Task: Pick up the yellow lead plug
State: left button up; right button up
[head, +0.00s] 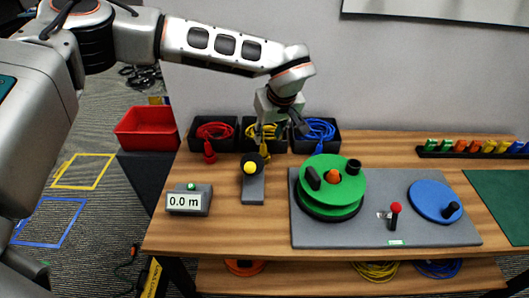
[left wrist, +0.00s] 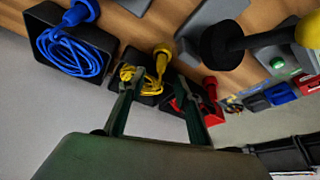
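The yellow lead plug (left wrist: 161,62) stands at the table-side edge of the middle black bin in the left wrist view. Its coiled yellow lead (left wrist: 146,84) lies in that bin and also shows in the head view (head: 262,132). My left gripper (left wrist: 157,82) is open, with one finger on each side of the yellow lead and the plug beyond the tips. Nothing is held between the fingers. My right gripper is not in view.
Black bins with a red lead (head: 214,130) and a blue lead (head: 318,130) flank the middle bin. A yellow-balled stand (head: 252,188) is in front, with a 0.0 m display (head: 188,200) beside it. A green reel (head: 330,190) sits to the right.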

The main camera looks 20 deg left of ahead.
aim_at(264, 144)
pick_arm(q)
jog(key=shift+x, duration=1.2)
jog(key=x, duration=0.1)
jog(key=b+x, duration=0.1)
jog(key=x, duration=0.1)
jog(key=shift+a+f, duration=0.25)
jog(key=shift+a, duration=0.05)
jog(key=shift+w+a+f, duration=0.1)
jog(key=shift+w+f, duration=0.1)
jog(key=shift+f, duration=0.1)
jog(key=shift+r, duration=0.1)
jog(key=c, duration=0.7)
grip_shut()
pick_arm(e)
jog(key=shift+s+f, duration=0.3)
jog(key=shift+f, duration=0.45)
